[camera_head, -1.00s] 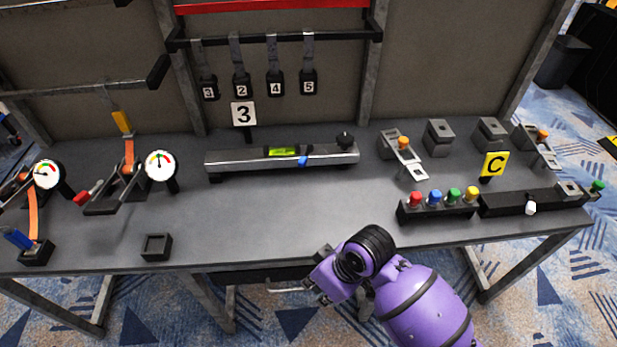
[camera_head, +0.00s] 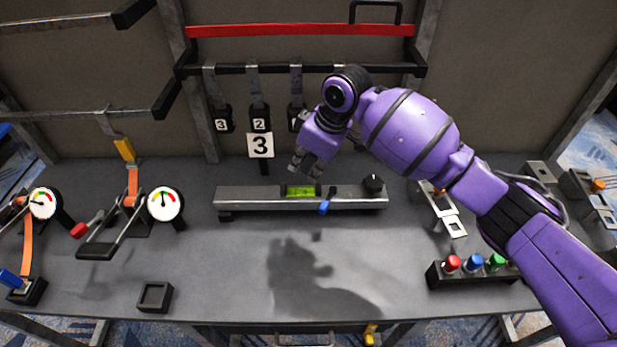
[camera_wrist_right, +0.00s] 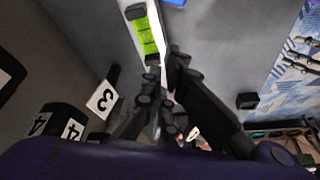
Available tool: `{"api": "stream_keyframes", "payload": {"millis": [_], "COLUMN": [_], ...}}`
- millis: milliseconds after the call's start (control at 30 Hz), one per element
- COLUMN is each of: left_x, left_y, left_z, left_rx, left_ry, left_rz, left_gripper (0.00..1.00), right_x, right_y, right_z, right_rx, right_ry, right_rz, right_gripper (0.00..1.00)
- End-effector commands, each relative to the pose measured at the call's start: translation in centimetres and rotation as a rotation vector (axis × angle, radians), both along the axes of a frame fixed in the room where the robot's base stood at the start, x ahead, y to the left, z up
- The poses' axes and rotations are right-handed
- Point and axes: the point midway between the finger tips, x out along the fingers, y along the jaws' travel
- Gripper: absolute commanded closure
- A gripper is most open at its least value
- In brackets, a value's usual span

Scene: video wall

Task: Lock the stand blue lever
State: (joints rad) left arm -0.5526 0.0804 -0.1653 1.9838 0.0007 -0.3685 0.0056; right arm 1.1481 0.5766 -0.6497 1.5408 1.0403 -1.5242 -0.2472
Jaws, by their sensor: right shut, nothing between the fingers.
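The stand is a long grey metal bar (camera_head: 260,198) on the table, with a green spirit level (camera_head: 301,191) at its middle and a black knob (camera_head: 373,184) near its right end. The blue lever (camera_head: 324,207) is on the bar's front side, just right of the level, its blue tip toward me. My right gripper (camera_head: 302,166) is shut and empty, above the level and apart from the lever. In the right wrist view the fingers (camera_wrist_right: 163,72) point toward the green level (camera_wrist_right: 147,36); a blue bit (camera_wrist_right: 175,2) shows at the top edge. My left gripper is out of view.
Two gauges (camera_head: 165,204) are at the left. A box with coloured buttons (camera_head: 470,275) is at the right. The table in front of the bar is clear.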

Motion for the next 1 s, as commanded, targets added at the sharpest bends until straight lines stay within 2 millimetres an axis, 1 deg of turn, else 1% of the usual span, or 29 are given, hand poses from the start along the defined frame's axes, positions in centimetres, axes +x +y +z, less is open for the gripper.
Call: {"api": "stream_keyframes", "payload": {"millis": [133,233,400,533,667,733,1000], "left_x": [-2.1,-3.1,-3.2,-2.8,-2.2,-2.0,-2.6], "left_y": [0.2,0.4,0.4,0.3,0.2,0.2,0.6], "left_z": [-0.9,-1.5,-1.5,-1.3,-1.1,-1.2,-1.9], "left_rx": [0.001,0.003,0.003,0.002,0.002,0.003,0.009], "left_ry": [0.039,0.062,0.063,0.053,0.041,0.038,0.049], "left_rz": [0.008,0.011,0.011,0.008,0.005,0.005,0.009], "left_gripper": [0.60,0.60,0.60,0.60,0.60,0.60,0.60], "right_x": [0.1,0.1,0.1,0.2,0.4,0.6,1.4], "right_y": [0.0,0.0,0.0,0.2,0.9,1.3,3.0], "right_z": [0.1,0.1,0.1,-0.7,-2.7,-4.1,-9.6], "right_rx": [-0.001,0.000,-0.001,-0.001,-0.001,0.000,0.000], "right_ry": [0.000,0.000,-0.001,0.001,0.003,0.004,0.004], "right_rz": [0.001,0.001,0.001,0.000,0.001,0.000,0.000], "right_gripper": [1.00,1.00,1.00,1.00,1.00,1.00,1.00]}}
